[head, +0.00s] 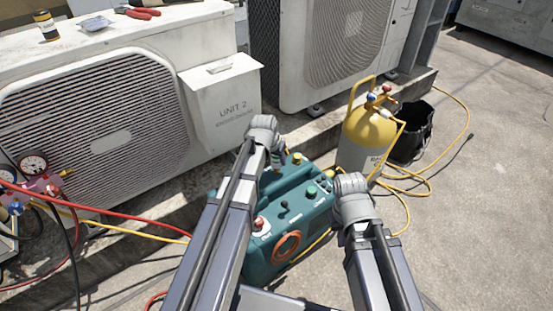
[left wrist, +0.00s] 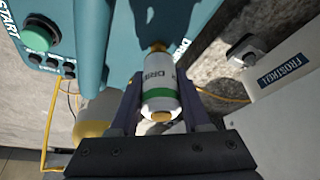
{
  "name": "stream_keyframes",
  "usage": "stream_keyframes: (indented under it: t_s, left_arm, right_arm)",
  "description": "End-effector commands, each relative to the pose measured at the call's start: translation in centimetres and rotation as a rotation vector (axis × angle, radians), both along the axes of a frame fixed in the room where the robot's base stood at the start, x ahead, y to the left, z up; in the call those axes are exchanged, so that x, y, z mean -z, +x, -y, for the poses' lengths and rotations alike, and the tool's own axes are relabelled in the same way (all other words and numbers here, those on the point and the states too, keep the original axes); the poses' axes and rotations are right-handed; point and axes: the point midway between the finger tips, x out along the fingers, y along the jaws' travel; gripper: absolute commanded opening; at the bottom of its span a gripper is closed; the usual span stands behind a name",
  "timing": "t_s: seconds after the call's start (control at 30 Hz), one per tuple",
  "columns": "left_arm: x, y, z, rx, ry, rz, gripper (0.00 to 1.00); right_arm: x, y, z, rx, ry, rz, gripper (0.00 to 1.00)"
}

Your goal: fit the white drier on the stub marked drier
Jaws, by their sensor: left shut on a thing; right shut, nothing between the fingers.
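The white drier (left wrist: 160,95) has a green band, dark lettering and copper-coloured ends. My left gripper (left wrist: 158,88) is shut on it in the left wrist view. I cannot tell whether that end sits on a stub. In the head view my left gripper (head: 279,153) is over the back of the teal machine (head: 265,262), mostly hidden by its wrist. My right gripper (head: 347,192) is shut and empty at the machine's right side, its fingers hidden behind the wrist.
A yellow-topped cylinder (head: 369,130) and a black bucket (head: 412,130) stand behind right, with yellow hose on the ground. The UNIT 2 box (head: 222,95) is behind left. A gauge set (head: 33,166) with red and yellow hoses is at left.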

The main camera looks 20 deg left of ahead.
Motion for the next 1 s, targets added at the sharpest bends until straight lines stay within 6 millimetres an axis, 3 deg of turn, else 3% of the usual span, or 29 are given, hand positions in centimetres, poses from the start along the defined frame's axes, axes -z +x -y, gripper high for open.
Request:
stream_keyframes:
  t_s: [1.0]
  left_arm:
    - [1.2, 0.0, 0.0, 0.0, 0.0, 0.0, 0.0]
  right_arm:
    - [1.2, 0.0, 0.0, 0.0, 0.0, 0.0, 0.0]
